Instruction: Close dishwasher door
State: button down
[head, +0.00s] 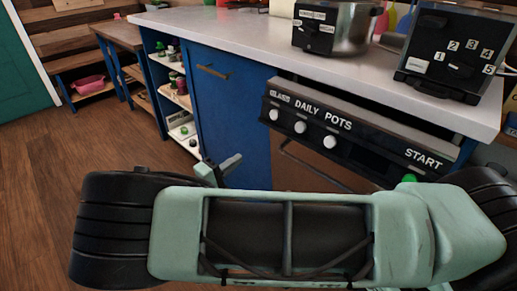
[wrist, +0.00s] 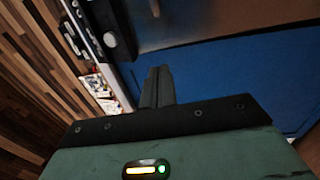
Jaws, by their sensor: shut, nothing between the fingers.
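The dishwasher door (head: 310,170) is below the counter, with a black control panel (head: 360,138) marked "DAILY POTS" and "START" and white knobs. The panel's top edge stands out a little from under the counter, with a dark gap behind it, so the door looks slightly ajar. My arm hides its lower part. In the wrist view, a brownish metal surface (wrist: 210,18) at the top looks like the door front. My gripper (head: 233,161) is left of the door, in front of the blue cabinet. Its fingers are together and empty in the wrist view (wrist: 158,72). I cannot tell whether they touch anything.
The blue cabinet (head: 232,115) adjoins the door on the left, followed by open shelves (head: 178,95) with jars. A metal pot (head: 348,30) and a black numbered appliance (head: 450,50) stand on the white counter (head: 225,30). Wooden floor at left (head: 90,140) is clear.

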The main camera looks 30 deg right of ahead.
aim_at(274, 132)
jog(key=x, duration=1.3)
jog(key=shift+d, duration=0.3)
jog(key=shift+d+r, duration=0.1)
